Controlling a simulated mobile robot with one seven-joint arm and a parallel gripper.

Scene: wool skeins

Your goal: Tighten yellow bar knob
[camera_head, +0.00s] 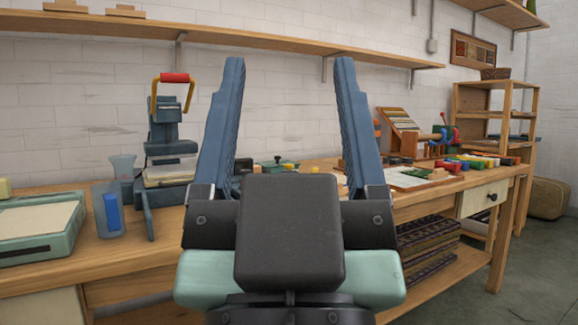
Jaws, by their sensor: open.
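A grey-blue bench press (170,148) stands on the wooden workbench, left of my gripper. A yellow bar (155,95) bent like a handle rises at its top, with a red grip (175,78) across it. I cannot make out a separate knob on the yellow bar. My gripper (290,66) is in the middle of the view, its two blue fingers pointing up and spread wide with nothing between them. It appears apart from the press. My gripper's body hides part of the bench behind it.
The workbench (150,262) runs across the view. A pale-topped green device (38,228) and a clear container (107,210) with a blue item stand left. A tilted rack (402,125) and colourful pieces lie right. A shelf (260,48) crosses the wall above; floor shows at lower right.

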